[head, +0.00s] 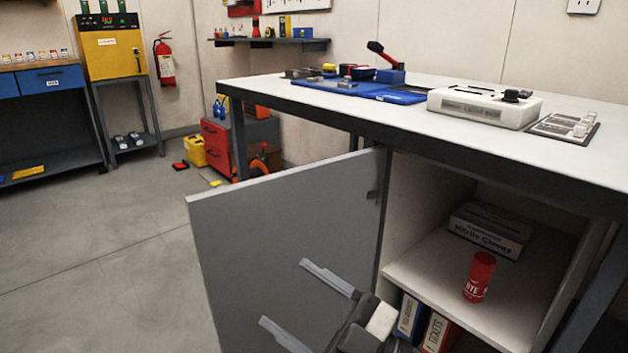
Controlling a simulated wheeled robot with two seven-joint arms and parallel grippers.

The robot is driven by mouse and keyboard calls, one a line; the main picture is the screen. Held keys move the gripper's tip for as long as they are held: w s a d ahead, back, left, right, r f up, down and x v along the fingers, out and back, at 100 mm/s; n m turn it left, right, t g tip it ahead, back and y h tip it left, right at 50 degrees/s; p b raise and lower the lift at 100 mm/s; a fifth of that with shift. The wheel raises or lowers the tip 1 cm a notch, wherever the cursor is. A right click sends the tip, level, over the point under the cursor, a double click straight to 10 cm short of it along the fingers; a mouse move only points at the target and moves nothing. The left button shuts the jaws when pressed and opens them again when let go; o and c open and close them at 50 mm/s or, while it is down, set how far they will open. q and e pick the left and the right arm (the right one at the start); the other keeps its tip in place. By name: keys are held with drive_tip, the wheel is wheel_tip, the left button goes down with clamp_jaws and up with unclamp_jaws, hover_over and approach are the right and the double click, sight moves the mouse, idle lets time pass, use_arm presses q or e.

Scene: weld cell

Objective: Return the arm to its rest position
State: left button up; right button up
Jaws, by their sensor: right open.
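My right gripper (305,308) is low in the head view, in front of the grey cabinet door (280,245). Its two fingers are spread apart and point to the left, with nothing between them. The door stands open, swung out to the left from the cabinet under the bench. A red can (479,277) stands upright on the cabinet's white shelf (425,272), to the right of the gripper and apart from it. My left gripper is not in view.
A nitrile gloves box (490,230) lies behind the can. Blue (411,316) and red (437,332) binders stand below the shelf. The white bench top (390,90) carries a blue mat (345,86) and a white device (483,107). The floor (110,250) to the left is clear.

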drive_tip(key=d+f+m+t+h, duration=0.4)
drive_tip(key=d+m+t+h, duration=0.3)
drive_tip(key=m+h, duration=0.5)
drive_tip(key=s+d+f+m+g, duration=0.1)
drive_tip(key=s+f+m+g, duration=0.3)
drive_tip(key=s+f+m, duration=0.25)
use_arm(q)
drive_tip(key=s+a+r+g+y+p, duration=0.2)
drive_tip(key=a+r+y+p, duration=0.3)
drive_tip(key=p, duration=2.2)
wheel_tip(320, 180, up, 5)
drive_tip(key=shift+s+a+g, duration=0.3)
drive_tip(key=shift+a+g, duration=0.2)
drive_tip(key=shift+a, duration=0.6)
use_arm(e)
drive_tip(key=s+d+r+g+h, duration=0.1)
drive_tip(key=d+r+h, duration=0.1)
drive_tip(key=r, duration=0.4)
drive_tip(key=s+d+r+n+g+h, duration=0.1)
drive_tip(key=d+r+h, duration=0.1)
drive_tip(key=d+r, duration=0.3)
drive_tip(key=shift+s+r+g+h, duration=0.3)
drive_tip(key=shift+s+r, duration=0.05)
drive_tip(key=shift+r, duration=0.1)
